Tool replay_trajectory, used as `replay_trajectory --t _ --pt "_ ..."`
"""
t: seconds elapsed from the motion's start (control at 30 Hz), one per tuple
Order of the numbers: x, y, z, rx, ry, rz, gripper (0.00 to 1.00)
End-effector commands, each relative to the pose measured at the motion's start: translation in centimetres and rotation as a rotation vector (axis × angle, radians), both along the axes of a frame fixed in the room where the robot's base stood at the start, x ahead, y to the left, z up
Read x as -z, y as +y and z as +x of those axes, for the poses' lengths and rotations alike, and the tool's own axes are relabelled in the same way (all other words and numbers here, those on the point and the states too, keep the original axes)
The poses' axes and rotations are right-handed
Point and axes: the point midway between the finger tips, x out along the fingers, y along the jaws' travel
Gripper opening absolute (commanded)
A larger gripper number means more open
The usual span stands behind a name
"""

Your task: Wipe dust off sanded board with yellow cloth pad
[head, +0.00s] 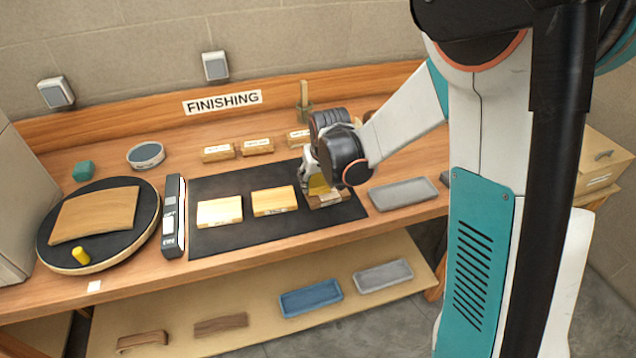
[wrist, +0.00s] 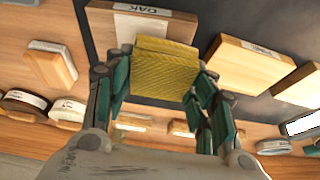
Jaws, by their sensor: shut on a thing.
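My gripper (head: 317,178) is over the right end of the black mat (head: 210,245). It is shut on the yellow cloth pad (wrist: 165,70), which sits between its fingers in the wrist view. The pad also shows in the head view (head: 319,184). A brown wooden board (head: 328,201) lies on the mat under the pad, partly hidden by my gripper. It shows in the wrist view (wrist: 182,27), with a label reading OAK. The pad overlaps the board there; I cannot tell whether they touch.
Two pale boards (head: 220,212) (head: 274,201) lie left on the mat. A grey tray (head: 402,193) stands to its right. A black-and-white tool (head: 173,217) and a round black turntable (head: 146,220) are at the left. Small labelled blocks (head: 257,146) stand behind the mat.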

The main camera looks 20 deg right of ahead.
Motion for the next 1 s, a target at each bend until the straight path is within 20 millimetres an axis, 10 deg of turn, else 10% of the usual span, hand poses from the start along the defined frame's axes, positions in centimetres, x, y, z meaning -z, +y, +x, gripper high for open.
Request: replay_trajectory --t 0.53,1.0 --pt "-5.1 -0.1 0.9 -0.001 0.000 0.000 0.29" --pt "-5.5 -0.1 1.0 -0.001 0.000 0.000 0.29"
